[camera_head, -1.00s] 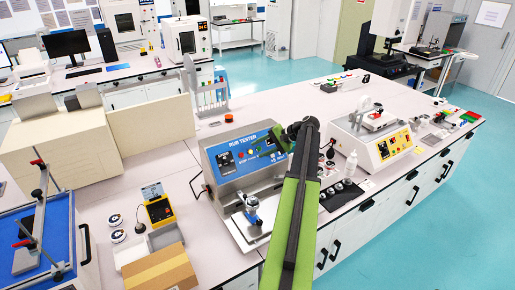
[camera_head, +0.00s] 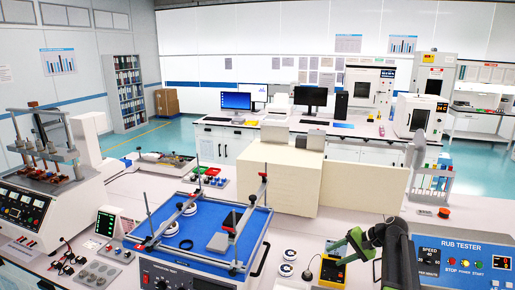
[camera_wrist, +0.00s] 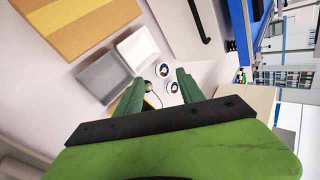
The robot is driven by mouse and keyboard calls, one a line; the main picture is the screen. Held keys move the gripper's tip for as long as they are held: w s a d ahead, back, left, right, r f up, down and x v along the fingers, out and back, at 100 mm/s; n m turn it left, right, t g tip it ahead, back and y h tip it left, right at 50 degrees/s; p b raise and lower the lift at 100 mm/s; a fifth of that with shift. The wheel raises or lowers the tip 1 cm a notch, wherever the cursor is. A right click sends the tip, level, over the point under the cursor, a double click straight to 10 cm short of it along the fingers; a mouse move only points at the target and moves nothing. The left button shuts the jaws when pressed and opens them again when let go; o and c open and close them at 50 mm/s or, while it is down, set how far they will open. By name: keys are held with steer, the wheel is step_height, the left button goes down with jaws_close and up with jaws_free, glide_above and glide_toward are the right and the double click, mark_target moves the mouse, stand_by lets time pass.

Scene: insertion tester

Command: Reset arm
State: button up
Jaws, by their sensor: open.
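My gripper (camera_wrist: 158,90) shows in the wrist view with its two green fingers spread apart and nothing between them. Beyond the fingers lie a yellow device (camera_wrist: 152,101), mostly hidden, and two small round white-and-dark pieces (camera_wrist: 167,78) on the bench. In the head view my green and black arm reaches in at the lower right, in front of the rub tester (camera_head: 478,248). The green end of the arm is near the yellow device (camera_head: 331,270).
A white multi-station tester (camera_head: 35,215) is at left. The wrist view shows a grey tray (camera_wrist: 104,78), a white tray (camera_wrist: 138,48) and a cardboard box (camera_wrist: 80,25).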

steer(key=s+a+f+n+g+h+b, duration=0.1)
steer(key=s+a+f+n, duration=0.1)
steer(key=a, duration=0.6)
steer(key=s+a+f+n+g+h+b, duration=0.1)
steer(key=s+a+f+n+g+h, duration=0.1)
steer(key=s+a+f, duration=0.3)
steer(key=s+a+f+n+g+h+b, duration=0.1)
steer(key=s+a+f+n+b, duration=0.1)
steer(key=a, duration=1)
steer(key=shift+s+a+f+n, duration=0.15)
steer(key=shift+s+f+n, duration=0.2)
steer(key=shift+s, duration=0.35)
steer(key=shift+s+a+f+n, duration=0.15)
steer(key=shift+s+f, duration=0.25)
steer(key=shift+s, duration=0.25)
steer(key=s, duration=0.1)
steer(key=d+h, duration=0.1)
steer(key=s, duration=0.1)
steer(key=shift+s+d+f+n+g+h, duration=0.25)
steer(key=shift+s+d+n+g+h, duration=0.05)
steer(key=shift+h, duration=0.9)
steer(key=d, duration=0.1)
steer(key=s+d, duration=0.1)
steer(key=d, duration=0.1)
steer(key=shift+s+d, duration=0.3)
steer(key=shift+d, duration=0.1)
steer(key=shift+w+d+n, duration=0.15)
steer(key=shift+d+n, duration=0.1)
steer(key=shift+n, duration=0.05)
